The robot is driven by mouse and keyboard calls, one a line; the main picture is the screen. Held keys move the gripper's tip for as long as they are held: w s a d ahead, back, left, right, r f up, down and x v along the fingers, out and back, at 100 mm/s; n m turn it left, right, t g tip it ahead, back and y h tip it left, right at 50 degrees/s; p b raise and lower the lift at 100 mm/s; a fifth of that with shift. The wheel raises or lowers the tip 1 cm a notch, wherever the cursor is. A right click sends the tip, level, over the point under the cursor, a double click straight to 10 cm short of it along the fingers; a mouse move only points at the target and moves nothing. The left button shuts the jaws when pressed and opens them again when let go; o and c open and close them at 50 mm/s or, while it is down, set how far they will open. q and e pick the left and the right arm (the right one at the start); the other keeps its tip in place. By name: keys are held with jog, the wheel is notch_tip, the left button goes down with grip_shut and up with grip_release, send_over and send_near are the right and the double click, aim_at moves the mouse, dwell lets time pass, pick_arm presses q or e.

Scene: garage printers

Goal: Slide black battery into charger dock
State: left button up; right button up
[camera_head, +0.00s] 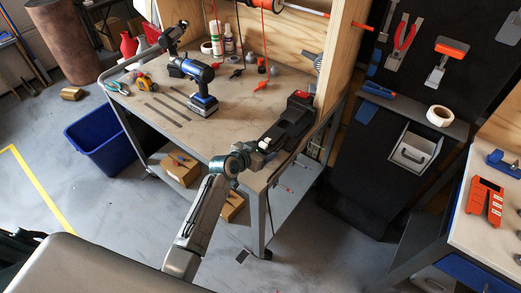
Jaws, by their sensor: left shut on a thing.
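A black charger dock (297,113) with a red part at its far end lies along the right side of the workbench top. My left arm reaches up from below to the bench's near right corner. My left gripper (264,146) is shut on the black battery (274,136) at the near end of the dock. The battery and dock are both dark and run together in the picture, so I cannot tell how far the battery is in. The fingertips are small and partly hidden. My right gripper is not in view.
A blue-black cordless drill (200,88) stands on the workbench (225,135), with dark strips, pliers (117,87) and bottles around. A wooden side panel (343,45) rises close behind the dock. A blue bin (104,142) stands left on the floor. The bench's near middle is clear.

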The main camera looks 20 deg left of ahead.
aim_at(274, 138)
pick_arm(q)
jog(key=shift+w+d, duration=0.1)
jog(key=shift+w, duration=0.15)
jog(key=shift+w+d+f+b, duration=0.1)
jog(key=shift+w+d+b, duration=0.15)
jog(key=shift+w+b, duration=0.35)
jog(key=shift+w+d+f, duration=0.1)
jog(key=shift+w+d, duration=0.1)
jog(key=shift+w, duration=0.2)
dwell(0.8)
jog(key=shift+w+d+b, duration=0.2)
jog(key=shift+w+b, duration=0.05)
jog(key=shift+w, duration=0.3)
jog(key=shift+w+d+b, duration=0.15)
jog(key=shift+w+b, duration=0.1)
jog(key=shift+w, duration=0.3)
jog(key=shift+w+d+b, duration=0.25)
jog(key=shift+w+b, duration=0.05)
jog(key=shift+w, duration=0.35)
jog(key=shift+w+d+b, duration=0.2)
jog(key=shift+w+b, duration=0.05)
jog(key=shift+w, duration=0.35)
